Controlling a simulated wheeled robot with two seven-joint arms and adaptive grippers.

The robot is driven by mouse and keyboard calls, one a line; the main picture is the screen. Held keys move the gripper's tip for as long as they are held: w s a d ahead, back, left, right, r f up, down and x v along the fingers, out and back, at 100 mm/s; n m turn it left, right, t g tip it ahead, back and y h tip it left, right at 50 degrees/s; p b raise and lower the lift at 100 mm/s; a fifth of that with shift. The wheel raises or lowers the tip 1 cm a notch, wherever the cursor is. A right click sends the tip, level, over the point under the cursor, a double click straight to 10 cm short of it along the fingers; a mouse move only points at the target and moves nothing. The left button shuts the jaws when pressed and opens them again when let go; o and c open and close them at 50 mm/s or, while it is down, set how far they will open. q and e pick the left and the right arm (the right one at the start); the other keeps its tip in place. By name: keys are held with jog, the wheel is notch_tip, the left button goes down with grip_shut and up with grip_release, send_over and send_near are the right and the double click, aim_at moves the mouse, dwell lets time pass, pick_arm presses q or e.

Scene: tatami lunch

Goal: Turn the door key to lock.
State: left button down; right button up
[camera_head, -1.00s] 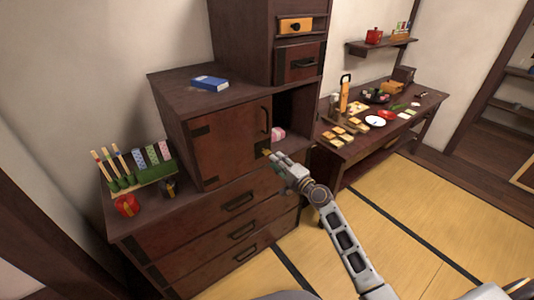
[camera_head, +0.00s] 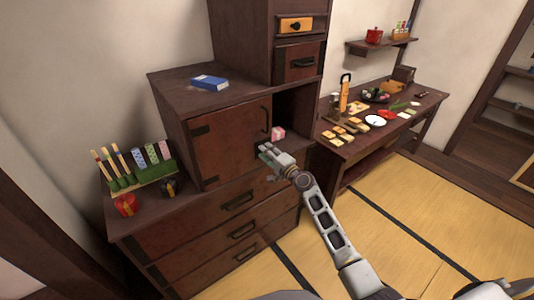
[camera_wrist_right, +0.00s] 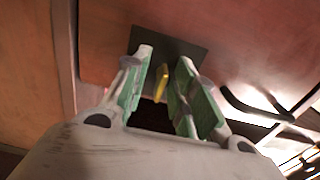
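The brown cabinet door (camera_head: 225,145) looks closed, with a black handle (camera_head: 266,120) near its right edge. A small golden key (camera_wrist_right: 162,83) sticks out of a dark lock plate (camera_wrist_right: 180,48) in the right wrist view. My right gripper (camera_head: 263,151) is at the door's lower right corner and hides the key in the head view. In the wrist view the two green-padded fingers of this gripper (camera_wrist_right: 158,80) stand apart on either side of the key, with gaps visible. My left gripper is not in view.
A pink-and-white box (camera_head: 278,133) sits in the open compartment right of the door. A blue box (camera_head: 210,83) lies on the cabinet top. Drawers (camera_head: 240,222) are below. A low table with food (camera_head: 345,150) stands at the right.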

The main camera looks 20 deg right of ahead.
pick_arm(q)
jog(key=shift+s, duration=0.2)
pick_arm(e)
grip_shut()
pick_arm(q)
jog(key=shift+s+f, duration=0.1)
